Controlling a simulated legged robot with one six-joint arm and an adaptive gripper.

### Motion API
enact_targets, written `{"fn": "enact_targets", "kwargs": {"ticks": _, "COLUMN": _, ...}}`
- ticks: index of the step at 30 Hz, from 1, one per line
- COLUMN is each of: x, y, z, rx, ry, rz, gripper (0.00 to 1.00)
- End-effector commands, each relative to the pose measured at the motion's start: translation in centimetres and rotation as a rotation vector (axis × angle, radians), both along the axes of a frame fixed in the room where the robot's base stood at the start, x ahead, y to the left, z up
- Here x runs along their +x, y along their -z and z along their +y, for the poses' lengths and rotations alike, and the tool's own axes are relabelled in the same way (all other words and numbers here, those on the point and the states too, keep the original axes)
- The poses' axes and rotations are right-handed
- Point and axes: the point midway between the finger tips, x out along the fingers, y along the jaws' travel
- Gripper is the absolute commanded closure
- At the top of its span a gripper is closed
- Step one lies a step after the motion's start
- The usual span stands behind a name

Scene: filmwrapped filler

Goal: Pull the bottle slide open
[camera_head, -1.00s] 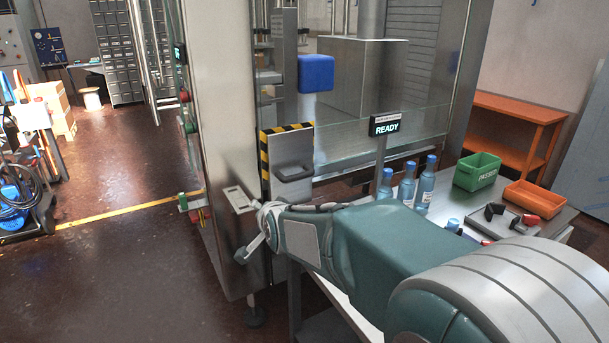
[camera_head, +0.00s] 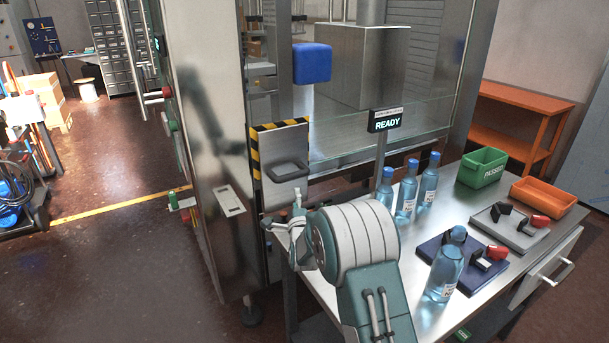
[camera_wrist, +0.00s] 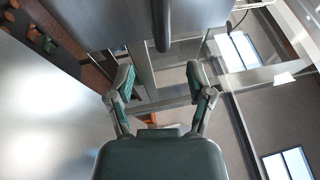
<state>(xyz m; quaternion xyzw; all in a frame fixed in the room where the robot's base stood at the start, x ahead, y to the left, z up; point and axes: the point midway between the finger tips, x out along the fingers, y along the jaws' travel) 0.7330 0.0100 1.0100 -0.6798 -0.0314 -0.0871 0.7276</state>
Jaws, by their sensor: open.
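The grey slide front (camera_head: 284,140) has yellow-black striped edges and a dark pull handle (camera_head: 290,170). It sits low on the machine's glass front, and no gap shows around it. In the wrist view, a grey panel (camera_wrist: 110,22) with a dark bar-like handle (camera_wrist: 161,28) lies ahead of the fingers. My gripper (camera_wrist: 160,84) is open and empty, its two fingers spread below that handle and apart from it. In the head view my gripper (camera_head: 282,224) is small, just below the slide front, and partly hidden by my own arm.
Several blue bottles stand on the steel table (camera_head: 410,262), one (camera_head: 445,272) near its front. A green bin (camera_head: 482,168), an orange tray (camera_head: 542,197) and fixtures are at right. A READY display (camera_head: 386,121) stands beside the slide.

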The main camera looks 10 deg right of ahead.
Motion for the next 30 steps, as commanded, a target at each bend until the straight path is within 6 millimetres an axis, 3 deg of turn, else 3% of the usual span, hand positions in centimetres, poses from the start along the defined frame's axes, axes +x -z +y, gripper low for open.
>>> {"fn": "enact_targets", "kwargs": {"ticks": 5, "x": 1.2, "y": -0.1, "z": 0.1, "rx": 0.004, "ry": 0.000, "rz": -0.005, "gripper": 0.32}}
{"fn": "enact_targets", "kwargs": {"ticks": 21, "x": 8.5, "y": -1.3, "z": -0.7, "rx": 0.002, "ry": 0.000, "rz": -0.003, "gripper": 0.32}}
{"fn": "enact_targets", "kwargs": {"ticks": 30, "x": 10.5, "y": -1.8, "z": -0.9, "rx": 0.002, "ry": 0.000, "rz": -0.003, "gripper": 0.32}}
